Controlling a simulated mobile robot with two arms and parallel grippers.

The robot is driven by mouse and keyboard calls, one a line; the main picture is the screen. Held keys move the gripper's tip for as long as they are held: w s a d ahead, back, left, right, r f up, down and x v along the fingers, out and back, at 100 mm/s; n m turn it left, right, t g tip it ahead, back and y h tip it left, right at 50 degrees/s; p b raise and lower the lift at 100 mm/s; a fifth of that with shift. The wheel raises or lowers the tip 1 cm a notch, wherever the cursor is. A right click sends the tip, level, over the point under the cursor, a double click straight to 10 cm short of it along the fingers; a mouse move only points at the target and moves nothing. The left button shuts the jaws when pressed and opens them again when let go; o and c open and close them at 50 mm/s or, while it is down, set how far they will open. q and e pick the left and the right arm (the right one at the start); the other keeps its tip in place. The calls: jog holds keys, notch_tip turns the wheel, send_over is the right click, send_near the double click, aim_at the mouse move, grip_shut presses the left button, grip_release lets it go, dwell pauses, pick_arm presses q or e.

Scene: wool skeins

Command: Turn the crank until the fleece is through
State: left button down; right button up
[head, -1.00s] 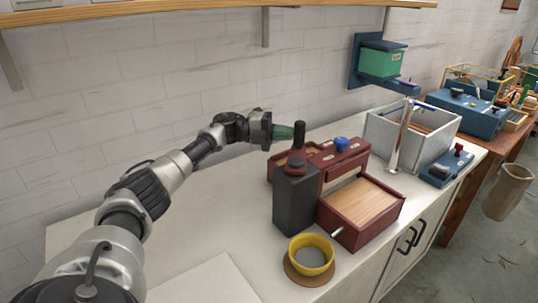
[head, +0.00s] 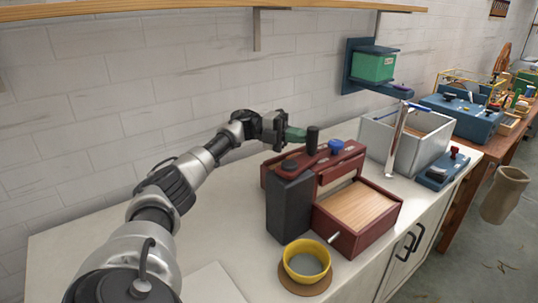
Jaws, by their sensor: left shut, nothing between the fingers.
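The dark red machine (head: 352,152) stands on the white counter with a dark grey housing (head: 289,207) at its left end. On top of the housing is the crank, whose upright black handle (head: 313,140) stands toward the back right of its pivot (head: 290,165). My left gripper (head: 297,134) is shut, with green fingertips, right beside the handle on its left. It looks to be against the handle, not around it; exact contact is hard to tell. The front tray (head: 358,208) shows a bare, ribbed wooden bed. I cannot make out fleece. My right gripper is out of view.
A yellow bowl (head: 306,262) sits on a round brown mat (head: 305,285) in front of the machine. A grey bin (head: 409,139) and a small blue device (head: 443,169) stand to the right. A green box (head: 373,66) rests on a wall shelf. The counter's left is mostly clear.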

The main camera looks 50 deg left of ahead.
pick_arm(q)
jog(key=shift+x, duration=1.1)
jog(key=shift+d, duration=0.1)
jog(key=b+v, duration=0.2)
jog(key=v, duration=0.9)
jog(key=shift+d+f, duration=0.1)
